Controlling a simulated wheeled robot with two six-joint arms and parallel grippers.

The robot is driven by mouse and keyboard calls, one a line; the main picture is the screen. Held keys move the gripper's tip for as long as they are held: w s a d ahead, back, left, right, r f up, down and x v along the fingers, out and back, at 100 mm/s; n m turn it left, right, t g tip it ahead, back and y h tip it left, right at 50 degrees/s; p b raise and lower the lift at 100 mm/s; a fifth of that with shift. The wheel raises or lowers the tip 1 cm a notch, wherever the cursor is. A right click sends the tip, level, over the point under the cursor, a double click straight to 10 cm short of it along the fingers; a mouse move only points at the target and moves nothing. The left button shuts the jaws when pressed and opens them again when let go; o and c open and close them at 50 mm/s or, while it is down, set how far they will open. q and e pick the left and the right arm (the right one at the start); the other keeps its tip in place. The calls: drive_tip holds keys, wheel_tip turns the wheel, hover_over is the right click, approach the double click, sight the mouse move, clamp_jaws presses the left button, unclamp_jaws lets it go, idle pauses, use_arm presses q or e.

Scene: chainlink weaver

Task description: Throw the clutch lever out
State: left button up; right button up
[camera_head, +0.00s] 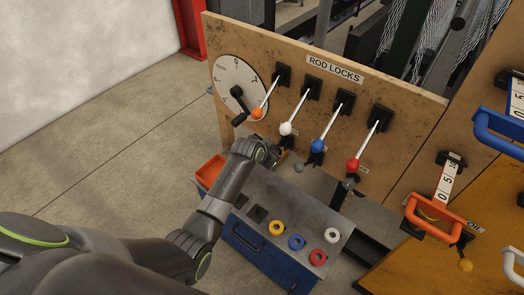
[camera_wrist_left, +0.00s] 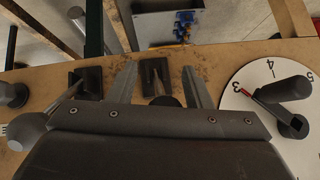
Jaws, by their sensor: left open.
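I cannot tell from any readable label which lever is the clutch lever. My left gripper (camera_wrist_left: 161,82) is open, and its two fingers stand on either side of a short lever with a dark rounded end (camera_wrist_left: 165,101) and a square black base. I cannot tell whether they touch it. In the head view the left gripper (camera_head: 279,157) is at the low left of the wooden panel, largely hidden by my wrist. A lever with a grey ball (camera_head: 299,168) shows just right of it. My right gripper is not in view.
Above are rod lock levers with orange (camera_head: 257,113), white (camera_head: 286,129), blue (camera_head: 317,146) and red (camera_head: 353,165) knobs. A dial (camera_head: 238,84) with a black crank is at left. Below stands a cabinet (camera_head: 262,185) with coloured rings and an orange bin (camera_head: 211,171). Floor at left is clear.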

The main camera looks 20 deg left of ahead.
use_arm(q)
drive_tip(key=v, duration=1.7)
drive_tip(key=shift+a+b, duration=0.2)
drive_tip(key=shift+b, duration=0.15)
drive_tip(key=shift+s+f, duration=0.1)
drive_tip(key=s+a+f+n+g+b, duration=0.1)
drive_tip(key=s+a+f, duration=0.15)
drive_tip(key=f, duration=0.85)
drive_tip(key=s+a+f+n+g+y, duration=0.1)
drive_tip(key=s+f, duration=0.3)
drive_tip(key=f, duration=0.6)
drive_tip(key=s+a+f+n+g+b, duration=0.1)
drive_tip(key=s+a+f, duration=0.15)
drive_tip(key=f, duration=0.85)
drive_tip(key=s+a+f+n+g, duration=0.1)
drive_tip(key=s+f, duration=0.5)
drive_tip(key=s, duration=0.6)
drive_tip(key=s+a+f+n+g+y, duration=0.1)
drive_tip(key=s+a+f, duration=0.1)
drive_tip(key=s+f, duration=0.5)
drive_tip(key=s+a+f+n+g+b, duration=0.1)
drive_tip(key=s+f, duration=0.6)
drive_tip(key=s, duration=1)
drive_tip(key=shift+a+f+g, duration=0.15)
drive_tip(key=shift+a+g, duration=0.3)
drive_tip(key=shift+g, duration=0.15)
drive_tip(key=shift+w, duration=0.1)
drive_tip(key=shift+c, duration=0.9)
drive_tip(key=shift+w, duration=0.1)
